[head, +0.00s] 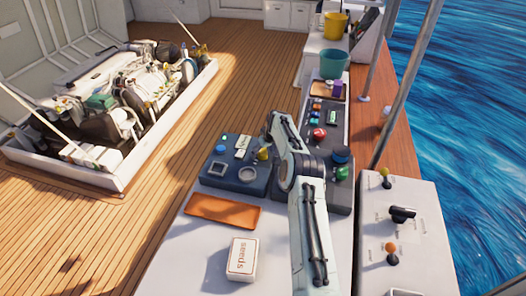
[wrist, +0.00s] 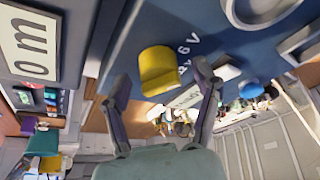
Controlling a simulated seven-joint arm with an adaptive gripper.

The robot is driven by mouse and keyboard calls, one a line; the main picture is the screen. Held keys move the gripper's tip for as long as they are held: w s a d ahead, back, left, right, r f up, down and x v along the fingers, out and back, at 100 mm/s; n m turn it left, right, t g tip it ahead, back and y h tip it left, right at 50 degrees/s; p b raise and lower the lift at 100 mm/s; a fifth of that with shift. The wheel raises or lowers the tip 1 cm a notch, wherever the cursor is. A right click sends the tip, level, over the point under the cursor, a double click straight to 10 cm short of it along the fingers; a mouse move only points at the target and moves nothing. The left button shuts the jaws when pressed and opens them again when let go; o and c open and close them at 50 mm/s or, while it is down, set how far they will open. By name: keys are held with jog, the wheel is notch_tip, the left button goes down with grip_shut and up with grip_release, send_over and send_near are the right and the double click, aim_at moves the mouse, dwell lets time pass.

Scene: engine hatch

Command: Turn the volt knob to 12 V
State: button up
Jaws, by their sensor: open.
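The yellow volt knob (wrist: 158,68) stands on a blue panel (wrist: 225,50) in the wrist view. A white "6 V" label is beside it; no 12 V mark is readable. My gripper (wrist: 161,76) is open, with one dark finger on each side of the knob. Gaps show between fingers and knob, so it does not appear gripped. In the head view the knob (head: 263,153) shows at the right part of the blue panel box (head: 232,180). My arm comes from the front and bends over beside it, and the fingers are hard to make out there.
A dark panel (head: 343,190) with coloured buttons and knobs stands right of my arm. An orange tray (head: 223,211) and a white seeds box (head: 242,259) lie in front of the blue box. A white switch box (head: 425,235) is at right.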

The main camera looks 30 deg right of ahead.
jog(key=c, duration=1.1)
jog(key=shift+m, duration=0.3)
jog(key=m+h, duration=0.2)
jog(key=m, duration=0.3)
jog(key=shift+a+m, duration=0.15)
jog(key=shift+m, duration=0.15)
jog(key=m+g+h, duration=0.1)
jog(key=m, duration=0.1)
jog(key=m+g+h, duration=0.1)
jog(key=m, duration=0.2)
jog(key=shift+w, duration=0.1)
jog(key=shift+m, duration=0.4)
